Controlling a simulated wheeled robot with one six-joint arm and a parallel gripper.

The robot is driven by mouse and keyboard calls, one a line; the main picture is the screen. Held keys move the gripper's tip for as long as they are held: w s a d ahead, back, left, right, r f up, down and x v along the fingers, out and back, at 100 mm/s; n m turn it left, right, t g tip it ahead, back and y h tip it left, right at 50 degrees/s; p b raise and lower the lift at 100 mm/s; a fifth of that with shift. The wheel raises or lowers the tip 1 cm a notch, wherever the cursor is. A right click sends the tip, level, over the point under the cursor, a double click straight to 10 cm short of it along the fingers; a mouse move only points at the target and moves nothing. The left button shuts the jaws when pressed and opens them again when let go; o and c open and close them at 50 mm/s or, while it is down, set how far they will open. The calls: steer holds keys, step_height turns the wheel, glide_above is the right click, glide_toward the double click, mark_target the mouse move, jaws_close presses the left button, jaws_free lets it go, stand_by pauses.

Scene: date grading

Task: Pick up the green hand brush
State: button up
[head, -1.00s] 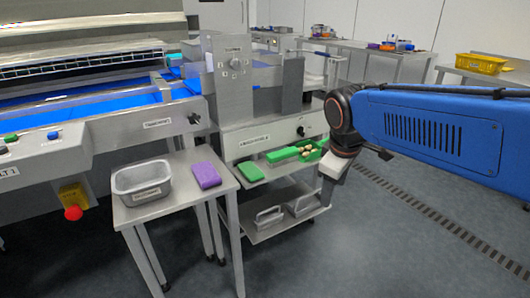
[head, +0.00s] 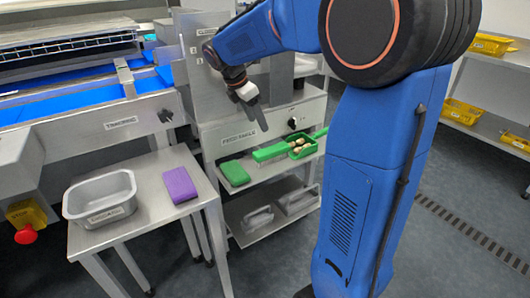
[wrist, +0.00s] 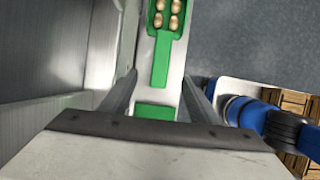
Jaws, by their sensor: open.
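My gripper (head: 256,114) hangs above this shelf, pointing down, apart from both.
A steel side table (head: 150,215) holds a grey metal bin (head: 101,196) and a purple block (head: 180,186). A machine panel (head: 200,60) rises close behind my gripper. Yellow crates (head: 462,112) stand on racks at right.

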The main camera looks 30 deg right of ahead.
mark_target(270, 149)
steer(key=x, duration=1.7)
steer(key=shift+s+a+f, duration=0.1)
steer(key=shift+s+a, duration=0.05)
steer(key=shift+s, duration=0.05)
steer(key=c, duration=1.2)
step_height(270, 149, up, 10)
steer(key=shift+r, duration=0.1)
